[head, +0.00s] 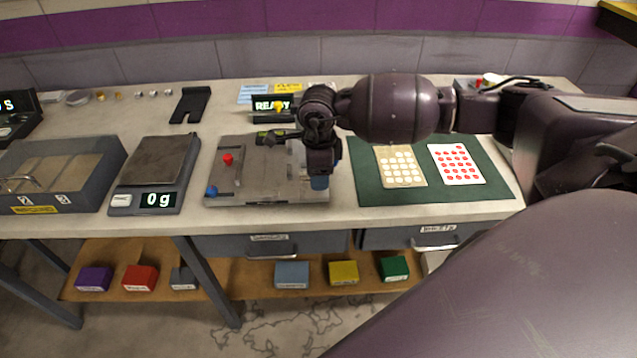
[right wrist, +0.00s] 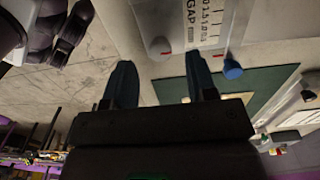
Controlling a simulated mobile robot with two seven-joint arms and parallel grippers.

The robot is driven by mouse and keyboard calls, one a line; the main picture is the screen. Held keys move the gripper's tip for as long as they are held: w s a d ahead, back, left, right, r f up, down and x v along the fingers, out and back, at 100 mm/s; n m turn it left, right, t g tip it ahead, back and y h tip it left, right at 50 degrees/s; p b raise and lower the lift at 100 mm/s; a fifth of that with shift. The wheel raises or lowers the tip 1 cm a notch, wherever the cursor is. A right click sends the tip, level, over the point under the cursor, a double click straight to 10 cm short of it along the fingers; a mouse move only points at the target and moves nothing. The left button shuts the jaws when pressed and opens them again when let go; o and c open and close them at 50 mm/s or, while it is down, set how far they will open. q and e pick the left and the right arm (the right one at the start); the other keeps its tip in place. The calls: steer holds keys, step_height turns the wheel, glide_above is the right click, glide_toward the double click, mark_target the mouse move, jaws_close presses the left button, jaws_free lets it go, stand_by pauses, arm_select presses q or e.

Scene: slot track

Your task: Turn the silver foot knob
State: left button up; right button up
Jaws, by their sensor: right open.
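My right gripper (head: 319,183) points down over the right side of the grey metal slot track plate (head: 262,193) in the head view. In the right wrist view its two dark fingers (right wrist: 159,62) are apart, with nothing held between them. A small round silver knob (right wrist: 160,48) shows there just beyond and between the fingertips, beside a white scale marked GAP (right wrist: 195,25). I cannot tell whether a finger touches the knob. In the head view the gripper and wrist cover that part of the plate, and I cannot make out the silver knob. My left gripper is not seen.
The plate also carries a red knob (head: 228,158) and a blue knob (head: 211,191). A scale reading 0 g (head: 158,200) stands left of it. A green mat (head: 375,190) with two dotted cards lies right. A READY display (head: 270,105) stands behind.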

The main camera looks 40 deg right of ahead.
steer(key=shift+f, duration=1.85)
steer(key=c, duration=0.9)
steer(key=shift+r+m, duration=0.1)
steer(key=shift+m, duration=0.2)
steer(key=m, duration=0.2)
steer(key=shift+m+p, duration=0.3)
steer(key=shift+p, duration=0.1)
steer(key=m+p, duration=0.1)
steer(key=m, duration=0.2)
steer(key=shift+w+m, duration=0.1)
steer(key=shift+m, duration=0.3)
steer(key=m+p, duration=0.1)
steer(key=m, duration=0.2)
steer(key=shift+d, duration=0.15)
steer(key=shift+m+p, duration=0.5)
steer(key=shift+m, duration=1.1)
